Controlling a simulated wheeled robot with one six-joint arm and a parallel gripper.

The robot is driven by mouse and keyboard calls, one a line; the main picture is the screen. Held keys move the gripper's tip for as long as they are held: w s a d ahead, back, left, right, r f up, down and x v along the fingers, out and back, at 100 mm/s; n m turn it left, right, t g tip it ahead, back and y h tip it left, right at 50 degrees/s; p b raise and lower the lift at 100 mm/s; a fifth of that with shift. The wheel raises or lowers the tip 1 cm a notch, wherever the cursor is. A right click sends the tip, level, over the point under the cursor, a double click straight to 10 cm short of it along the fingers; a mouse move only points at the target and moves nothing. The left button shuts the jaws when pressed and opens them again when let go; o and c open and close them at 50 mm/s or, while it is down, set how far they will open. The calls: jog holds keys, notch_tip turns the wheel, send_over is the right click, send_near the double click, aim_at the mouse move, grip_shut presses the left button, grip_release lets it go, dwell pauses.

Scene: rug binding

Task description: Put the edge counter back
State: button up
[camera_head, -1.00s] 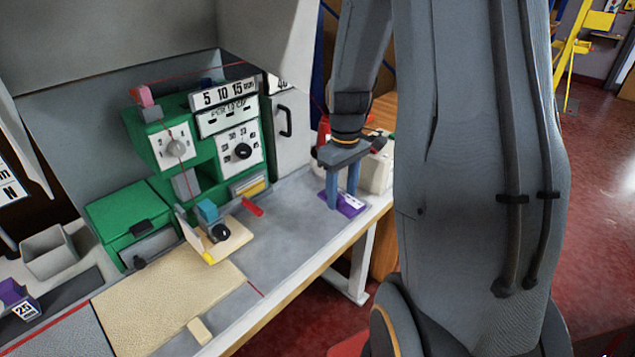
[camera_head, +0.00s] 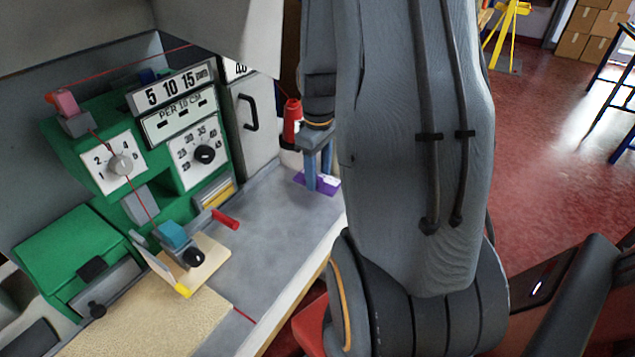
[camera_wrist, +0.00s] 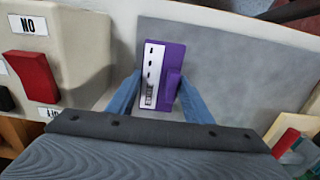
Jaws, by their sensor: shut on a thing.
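A purple block with a white, dark-marked strip, which I take to be the edge counter (camera_head: 300,179), is at the right end of the grey bench top. In the wrist view the edge counter (camera_wrist: 174,58) sits between my two blue fingers. My gripper (camera_head: 319,180) points down and is shut on it; it also shows in the wrist view (camera_wrist: 160,88). I cannot tell whether the counter's underside touches the bench.
A green machine (camera_head: 165,140) with dials stands at the left. A small clamp device on a wooden board (camera_head: 215,258) sits before it. A beige box with a red switch (camera_wrist: 32,75) is close beside the counter. The grey bench top (camera_head: 255,215) between is clear.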

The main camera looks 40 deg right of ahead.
aim_at(319, 183)
jog(key=shift+f, duration=1.7)
jog(key=shift+f, duration=0.15)
jog(key=o, duration=1.2)
notch_tip(319, 183, up, 12)
jog(key=shift+r+b, duration=0.2)
jog(key=shift+b, duration=0.25)
